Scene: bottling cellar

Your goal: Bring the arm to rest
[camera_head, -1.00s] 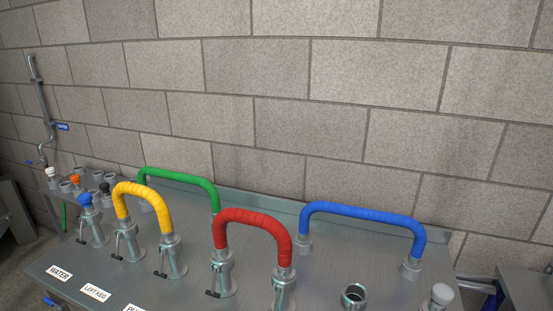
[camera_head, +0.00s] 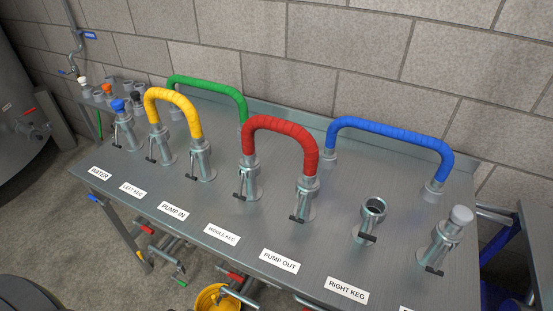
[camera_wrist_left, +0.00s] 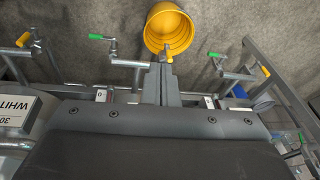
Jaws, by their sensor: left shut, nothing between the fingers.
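My left gripper (camera_wrist_left: 162,85) shows in the left wrist view, with its two fingers together and nothing between them. It points toward a yellow bucket (camera_wrist_left: 155,28) on the floor; a tap outlet shows just beyond the fingertips. I cannot tell whether the gripper touches the outlet. No gripper shows in the head view, and my right gripper is in neither view.
A steel panel table (camera_head: 120,183) carries valves joined by yellow (camera_head: 172,97), green (camera_head: 205,84), red (camera_head: 282,128) and blue (camera_head: 390,130) hoses. Below its front edge are pipes with handles and the yellow bucket (camera_head: 208,298). Grey floor (camera_head: 60,225) is clear at left.

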